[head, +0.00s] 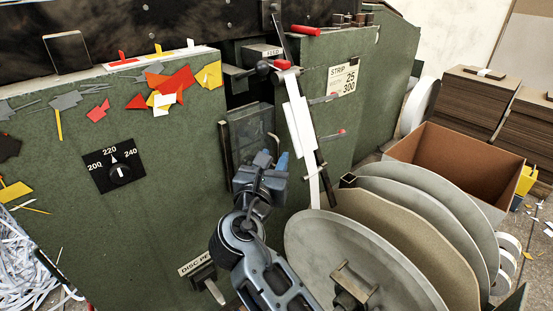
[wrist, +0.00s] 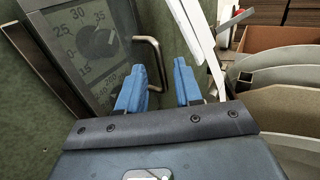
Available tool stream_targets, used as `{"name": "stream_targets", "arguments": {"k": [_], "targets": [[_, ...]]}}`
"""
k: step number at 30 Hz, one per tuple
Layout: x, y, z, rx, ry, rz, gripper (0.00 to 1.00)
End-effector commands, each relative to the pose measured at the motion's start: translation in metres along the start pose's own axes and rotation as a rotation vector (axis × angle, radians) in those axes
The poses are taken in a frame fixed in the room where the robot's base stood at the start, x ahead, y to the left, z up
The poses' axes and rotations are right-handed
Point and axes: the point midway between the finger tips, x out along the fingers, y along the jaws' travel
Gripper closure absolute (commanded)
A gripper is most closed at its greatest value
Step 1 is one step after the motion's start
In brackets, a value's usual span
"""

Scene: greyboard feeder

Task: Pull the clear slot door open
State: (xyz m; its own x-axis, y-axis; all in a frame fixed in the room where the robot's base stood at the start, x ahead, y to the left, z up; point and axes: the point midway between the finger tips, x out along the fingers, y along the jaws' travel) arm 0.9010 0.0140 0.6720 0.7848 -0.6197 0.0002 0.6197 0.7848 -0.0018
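The clear slot door (head: 247,128) is a see-through panel set in the green machine's front. In the wrist view the clear slot door (wrist: 90,35) fills the upper left, with a dial and numbers showing behind it. Its bar handle (wrist: 157,58) stands along its right side. My gripper (head: 274,160) is in front of the door's lower right part. In the wrist view my gripper (wrist: 160,80) has its two blue fingers apart. The handle shows in the gap, nearer the left finger, which hides its lower end. I see no finger pressed on the handle.
A white strip and lever (head: 299,118) slant down just right of the door. Large grey discs (head: 345,250) stand at the lower right, close to my arm. A cardboard box (head: 440,150) is behind them. A dial plate (head: 112,166) is on the panel to the left.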

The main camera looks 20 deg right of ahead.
Motion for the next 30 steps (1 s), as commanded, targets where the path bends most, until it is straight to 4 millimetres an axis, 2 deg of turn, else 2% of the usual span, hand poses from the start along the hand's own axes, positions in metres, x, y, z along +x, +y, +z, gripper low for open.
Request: {"name": "stream_targets", "arguments": {"k": [6, 17, 27, 30], "targets": [[0.024, 0.0, -0.001, 0.002, 0.0, 0.0, 0.65], [0.03, 0.0, 0.0, 0.001, 0.0, 0.001, 0.65], [0.029, 0.0, 0.0, 0.002, 0.0, 0.001, 0.98], [0.029, 0.0, 0.0, 0.002, 0.0, 0.001, 1.0]]}}
